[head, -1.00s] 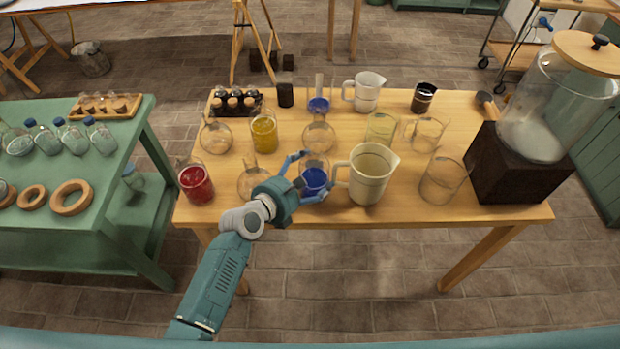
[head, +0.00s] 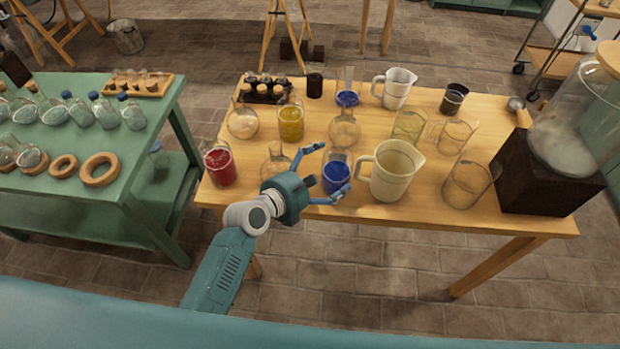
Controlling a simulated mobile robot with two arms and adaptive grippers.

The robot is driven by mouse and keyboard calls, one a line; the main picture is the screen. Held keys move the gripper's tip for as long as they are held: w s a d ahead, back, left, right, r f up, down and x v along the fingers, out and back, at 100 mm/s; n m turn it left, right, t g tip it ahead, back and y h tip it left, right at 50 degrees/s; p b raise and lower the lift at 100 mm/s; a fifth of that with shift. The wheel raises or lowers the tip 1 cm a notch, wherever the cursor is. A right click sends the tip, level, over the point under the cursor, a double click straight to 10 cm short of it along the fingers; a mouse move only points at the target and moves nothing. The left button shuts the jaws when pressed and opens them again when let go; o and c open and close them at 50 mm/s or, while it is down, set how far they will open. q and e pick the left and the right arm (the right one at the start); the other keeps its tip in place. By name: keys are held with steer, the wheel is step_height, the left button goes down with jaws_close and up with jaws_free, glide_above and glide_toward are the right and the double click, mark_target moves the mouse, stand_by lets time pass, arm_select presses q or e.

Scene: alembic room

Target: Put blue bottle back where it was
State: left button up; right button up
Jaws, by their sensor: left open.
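A glass vessel with blue liquid (head: 337,177) stands near the front edge of the wooden table (head: 420,212). My left gripper (head: 332,170) is open beside it, with its fingers spread to either side of the glass in the picture. I cannot tell whether they touch it. A second, smaller glass with blue liquid (head: 347,98) stands at the back of the table. Several clear bottles with blue caps (head: 104,112) stand on the green table (head: 105,205) at left. My right gripper is not in view.
A cream jug (head: 396,170) stands close right of the front blue vessel. Red (head: 220,167) and yellow (head: 291,122) vessels, clear flasks (head: 344,131) and glasses (head: 467,184) crowd the table. A dark-based dispenser (head: 545,178) fills the right end. A floor gap separates the tables.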

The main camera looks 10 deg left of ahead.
arm_select(q)
steer(key=v, duration=0.7)
steer(key=shift+s+a, duration=0.15)
steer(key=shift+s, duration=0.15)
steer(key=shift+s, duration=0.1)
